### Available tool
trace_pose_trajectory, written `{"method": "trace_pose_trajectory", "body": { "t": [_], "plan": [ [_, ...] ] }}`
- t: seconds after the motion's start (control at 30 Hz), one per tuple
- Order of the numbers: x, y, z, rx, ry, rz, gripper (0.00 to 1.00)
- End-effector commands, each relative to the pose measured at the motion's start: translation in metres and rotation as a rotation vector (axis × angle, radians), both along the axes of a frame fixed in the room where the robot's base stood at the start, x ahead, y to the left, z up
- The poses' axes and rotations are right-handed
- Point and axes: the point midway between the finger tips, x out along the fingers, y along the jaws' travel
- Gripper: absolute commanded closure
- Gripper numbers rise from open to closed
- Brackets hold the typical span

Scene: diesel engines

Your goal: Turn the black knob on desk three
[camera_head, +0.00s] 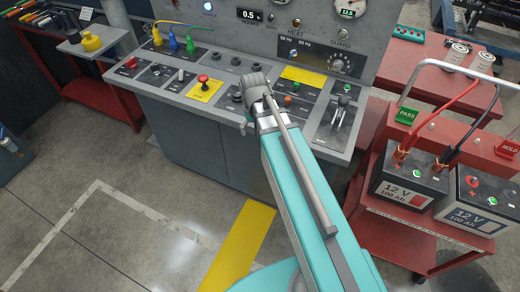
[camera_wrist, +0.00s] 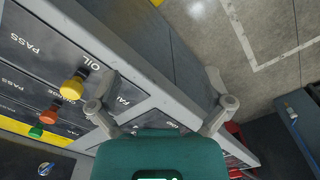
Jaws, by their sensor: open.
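A grey control desk (camera_head: 190,105) stands ahead of my arm in the head view; no desk number is readable. Several small black knobs sit on its sloping top, including one (camera_head: 237,97) just left of my gripper and another (camera_head: 235,61) farther back. A further black knob (camera_head: 337,66) is on the upright panel. Which one is the task's knob I cannot tell. My gripper (camera_head: 255,85) is over the desk's front part, its fingers mostly hidden there. In the wrist view my gripper (camera_wrist: 163,78) is open and empty, its fingers spread across the desk's front edge.
The wrist view shows yellow (camera_wrist: 72,88), orange (camera_wrist: 49,114) and green (camera_wrist: 36,131) controls beside OIL and PASS labels. A red cart (camera_head: 420,230) with two batteries stands right. A red trolley (camera_head: 95,108) stands left. The floor (camera_head: 130,220) in front is clear.

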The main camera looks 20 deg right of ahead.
Motion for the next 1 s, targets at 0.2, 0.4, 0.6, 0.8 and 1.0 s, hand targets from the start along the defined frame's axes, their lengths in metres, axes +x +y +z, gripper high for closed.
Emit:
{"method": "trace_pose_trajectory", "body": {
  "t": [0.2,0.4,0.6,0.8,1.0],
  "plan": [
    [-0.032,-0.001,-0.016,0.0,0.0,-0.079,0.0],
    [-0.051,-0.002,-0.024,0.0,0.0,-0.14,0.0],
    [-0.06,-0.002,-0.028,0.0,0.0,-0.172,0.0],
    [-0.061,-0.002,-0.028,0.0,0.0,-0.18,0.0],
    [-0.062,-0.002,-0.028,0.0,0.0,-0.179,0.0]
  ]
}}
